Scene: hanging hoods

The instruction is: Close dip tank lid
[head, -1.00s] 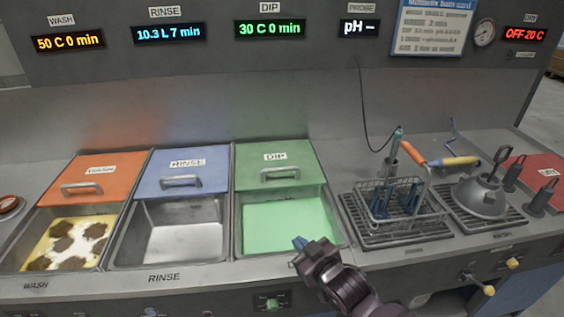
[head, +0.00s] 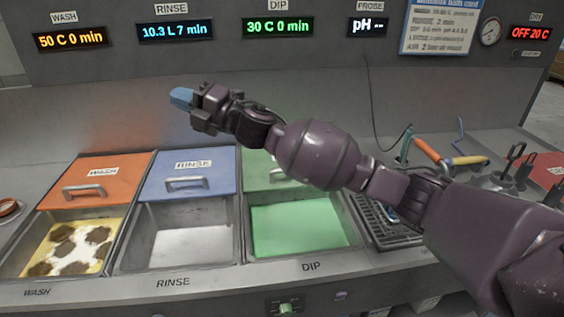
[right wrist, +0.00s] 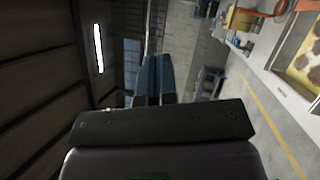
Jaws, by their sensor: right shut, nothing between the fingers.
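The dip tank (head: 298,228) holds green liquid and stands at the middle of the counter. Its green lid (head: 255,180) is slid to the back, leaving the front of the tank open. My right arm hides most of the lid, its handle and its label. My right gripper (head: 183,97) is shut and empty, raised above and behind the blue rinse lid, pointing left. In the right wrist view its blue fingers (right wrist: 154,80) are together with nothing between them. My left gripper is not in view.
The blue rinse lid (head: 188,177) and orange wash lid (head: 93,182) are also at the back, their tanks open in front. My right arm crosses over a drain rack (head: 390,235). An orange-handled tool (head: 430,153) lies to the right.

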